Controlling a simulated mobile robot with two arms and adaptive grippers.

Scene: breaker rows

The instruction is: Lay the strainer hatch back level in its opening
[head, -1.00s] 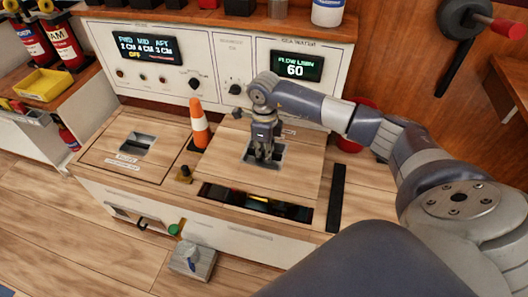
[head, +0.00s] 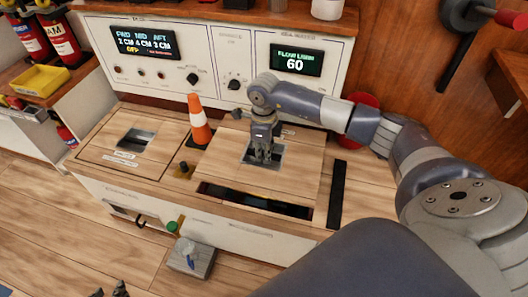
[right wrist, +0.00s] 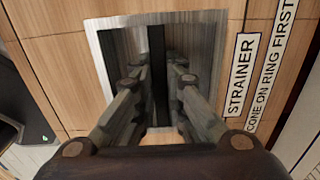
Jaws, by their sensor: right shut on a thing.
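The strainer hatch (head: 282,178) is a wooden panel on the right half of the low cabinet top. A dark strip of its opening (head: 255,201) shows along the near edge, so the hatch does not cover it fully there. My right gripper (head: 262,160) reaches down into the hatch's metal recess and is shut on a dark upright bar (right wrist: 157,80), seen between the fingers in the right wrist view. The label reading STRAINER (right wrist: 241,75) is beside the recess. Only the fingertips of my left gripper (head: 109,291) show at the bottom edge, apart and empty.
A second hatch (head: 130,145) lies closed to the left. A black strip (head: 337,194) lies to the right. The control panel (head: 215,65) rises behind.

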